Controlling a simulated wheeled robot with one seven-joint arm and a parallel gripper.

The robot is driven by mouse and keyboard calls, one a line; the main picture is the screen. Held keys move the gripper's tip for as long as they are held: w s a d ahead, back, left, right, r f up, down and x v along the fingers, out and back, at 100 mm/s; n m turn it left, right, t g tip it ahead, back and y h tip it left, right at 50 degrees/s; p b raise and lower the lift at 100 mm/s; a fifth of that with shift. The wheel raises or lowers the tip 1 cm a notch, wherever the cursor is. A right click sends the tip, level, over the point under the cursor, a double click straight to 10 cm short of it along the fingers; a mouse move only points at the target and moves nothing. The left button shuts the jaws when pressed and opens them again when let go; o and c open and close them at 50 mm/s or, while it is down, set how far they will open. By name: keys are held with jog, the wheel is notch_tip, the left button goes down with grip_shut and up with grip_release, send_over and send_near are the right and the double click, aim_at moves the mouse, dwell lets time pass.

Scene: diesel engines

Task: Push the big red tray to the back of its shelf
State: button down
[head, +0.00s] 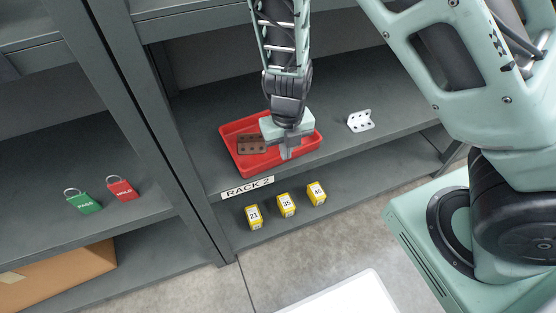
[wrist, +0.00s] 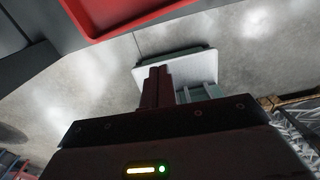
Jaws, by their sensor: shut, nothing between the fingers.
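The big red tray (head: 246,167) sits on the grey shelf above the "RACK 2" label, near the shelf's front edge. A brown block with holes (head: 251,144) lies in its left part. My gripper (head: 286,155) is shut and empty, over the front right part of the tray in the head view. I cannot tell whether it touches the tray. In the wrist view the closed fingers (wrist: 157,86) point over the floor, and the tray's red edge (wrist: 125,25) shows at the top. My gripper hides part of the tray's right side.
A white bracket with holes (head: 360,121) lies on the same shelf to the right. Yellow numbered blocks (head: 286,205) stand on the shelf below. Shelf behind the tray looks clear.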

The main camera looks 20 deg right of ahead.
aim_at(281, 165)
jog(key=w+f+b, duration=0.1)
jog(key=f, duration=0.2)
jog(key=w+f+b, duration=0.1)
jog(key=f+b, duration=0.1)
jog(key=f, duration=0.1)
jog(key=f+b, duration=0.1)
jog(key=f, duration=0.2)
jog(key=shift+w+f, duration=0.35)
jog(key=shift+w, duration=0.05)
jog(key=shift+w+d, duration=0.1)
jog(key=shift+w, duration=0.5)
jog(key=shift+w, duration=0.1)
